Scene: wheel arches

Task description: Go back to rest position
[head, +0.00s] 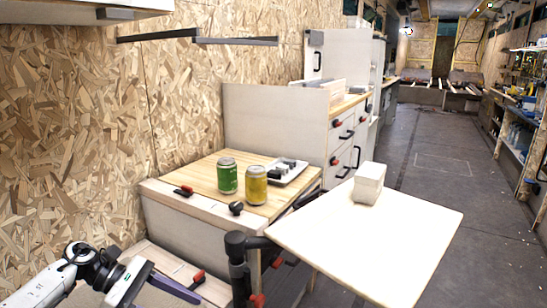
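My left gripper (152,293) is at the bottom left in the head view, low in front of the wooden cabinet. One dark finger shows, set at the far end of the gripper's body. The gripper looks open, with nothing seen in it, though its lower part is cut off by the picture's edge. My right gripper and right arm are not in view.
A pale tabletop (380,240) holds a white box (369,182). Open floor (440,150) lies to the right.

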